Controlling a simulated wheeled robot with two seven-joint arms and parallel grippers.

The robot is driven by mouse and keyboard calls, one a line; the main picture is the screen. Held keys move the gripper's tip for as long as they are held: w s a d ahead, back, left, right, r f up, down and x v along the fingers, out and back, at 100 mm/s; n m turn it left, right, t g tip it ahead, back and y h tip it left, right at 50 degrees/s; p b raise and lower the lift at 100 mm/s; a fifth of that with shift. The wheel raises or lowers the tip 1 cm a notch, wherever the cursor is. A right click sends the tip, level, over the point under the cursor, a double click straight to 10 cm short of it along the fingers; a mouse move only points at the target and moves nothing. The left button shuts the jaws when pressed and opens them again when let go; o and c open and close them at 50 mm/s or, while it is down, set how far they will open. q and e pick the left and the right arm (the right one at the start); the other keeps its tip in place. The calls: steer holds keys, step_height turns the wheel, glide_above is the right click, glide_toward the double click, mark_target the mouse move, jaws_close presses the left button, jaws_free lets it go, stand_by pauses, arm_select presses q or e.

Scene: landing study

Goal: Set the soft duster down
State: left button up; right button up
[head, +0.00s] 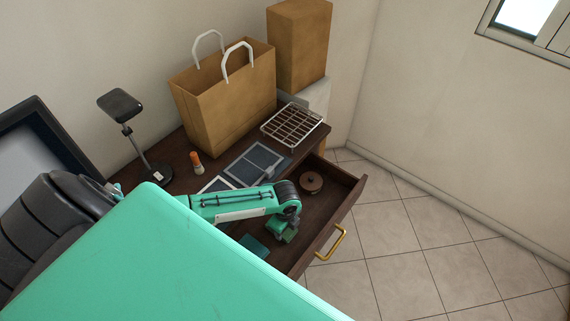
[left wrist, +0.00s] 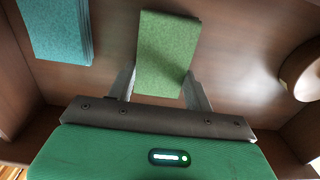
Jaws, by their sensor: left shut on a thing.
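The soft duster (left wrist: 166,52), a green flat block with a speckled face, sits between the fingers of my left gripper (left wrist: 162,92) in the left wrist view. The fingers are shut on its two sides. In the head view my left gripper (head: 283,229) is inside the open drawer (head: 345,200), with a bit of the green duster (head: 290,237) showing below it. The drawer floor lies under the duster; I cannot tell whether they touch. My right gripper is not in view.
A teal folded cloth (head: 253,246) and a round brown lidded pot (head: 311,182) are in the drawer, on either side of the duster. On the desk stand a paper bag (head: 225,95), a wire rack (head: 291,127), an orange-and-white bottle (head: 196,161) and a lamp (head: 145,145).

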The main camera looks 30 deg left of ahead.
arm_select(q)
steer(key=shift+f, duration=0.1)
steer(key=o, duration=1)
step_height(320, 180, up, 12)
steer(key=shift+r, duration=0.2)
